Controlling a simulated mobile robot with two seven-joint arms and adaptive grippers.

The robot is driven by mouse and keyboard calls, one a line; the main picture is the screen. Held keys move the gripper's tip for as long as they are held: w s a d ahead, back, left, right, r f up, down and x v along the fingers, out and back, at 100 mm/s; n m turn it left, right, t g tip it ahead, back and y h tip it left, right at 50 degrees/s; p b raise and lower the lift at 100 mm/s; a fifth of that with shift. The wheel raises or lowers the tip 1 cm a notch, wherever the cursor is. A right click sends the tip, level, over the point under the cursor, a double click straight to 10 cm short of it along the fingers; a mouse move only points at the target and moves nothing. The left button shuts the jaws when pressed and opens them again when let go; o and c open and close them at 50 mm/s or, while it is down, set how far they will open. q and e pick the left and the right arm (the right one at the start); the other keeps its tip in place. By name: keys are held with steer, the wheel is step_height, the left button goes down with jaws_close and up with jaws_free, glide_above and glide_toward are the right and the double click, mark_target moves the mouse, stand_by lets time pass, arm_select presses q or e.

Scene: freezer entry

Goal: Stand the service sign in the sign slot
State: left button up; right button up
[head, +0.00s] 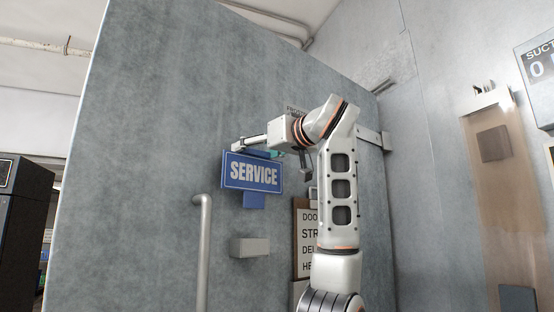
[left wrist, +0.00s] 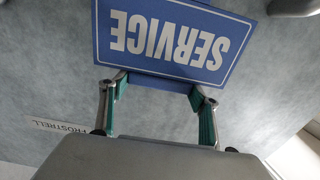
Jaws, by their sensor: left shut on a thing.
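The blue service sign (head: 253,173) with white SERVICE lettering hangs in the air in front of a grey door panel in the head view. A narrower blue tab (head: 254,200) sticks down from its lower edge. My left gripper (head: 262,151) is shut on the sign's upper edge. In the left wrist view the sign (left wrist: 165,40) appears upside down, between the green-padded fingers (left wrist: 158,88). A small grey box (head: 250,247), which looks like the sign slot, is fixed to the panel below the sign, apart from the tab. Its opening is not visible. My right gripper is not in view.
A vertical grey handle (head: 203,250) stands out from the panel (head: 140,160) left of the box. A clipboard notice (head: 303,240) hangs to the right, partly behind my arm. A dark cabinet (head: 22,225) stands at far left. The space between tab and box is clear.

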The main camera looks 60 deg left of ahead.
arm_select(q)
glide_above(255, 192)
steer(key=shift+s+a+f, duration=0.1)
steer(key=shift+f, duration=2.95)
steer(key=shift+f+b, duration=0.2)
steer(key=shift+b, duration=0.25)
stand_by(0.4)
steer(key=shift+f+b, duration=1.65)
steer(key=shift+f, duration=0.3)
stand_by(0.8)
